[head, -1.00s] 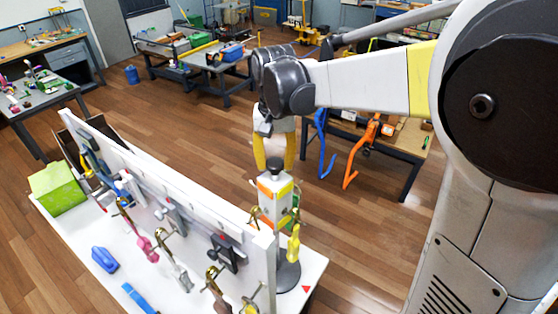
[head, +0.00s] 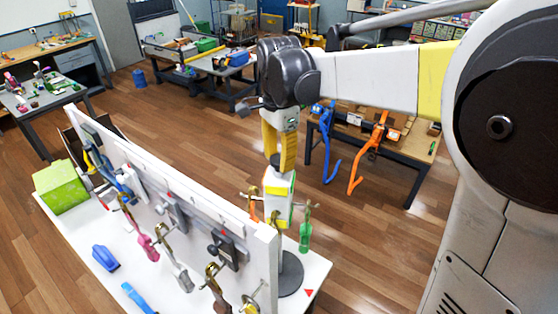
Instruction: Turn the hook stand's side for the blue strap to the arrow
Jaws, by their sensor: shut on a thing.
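The hook stand (head: 278,205) stands upright at the right end of the white table, on a round grey base (head: 289,275). Its white block has coloured patches, and hooks stick out at its sides. A green strap (head: 305,235) hangs from the right hook, and an orange strap (head: 253,209) shows at the left, partly behind the panel. My gripper (head: 280,160) points down from above, with its yellow fingers shut on the stand's top knob. The red arrow (head: 309,293) is on the table right of the base. The blue strap's side cannot be told for certain.
A white panel (head: 180,190) with hooks and hanging straps runs along the table, close left of the stand. A blue item (head: 105,258) and a blue strip (head: 138,297) lie on the table. A green box (head: 61,186) sits at its far left end.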

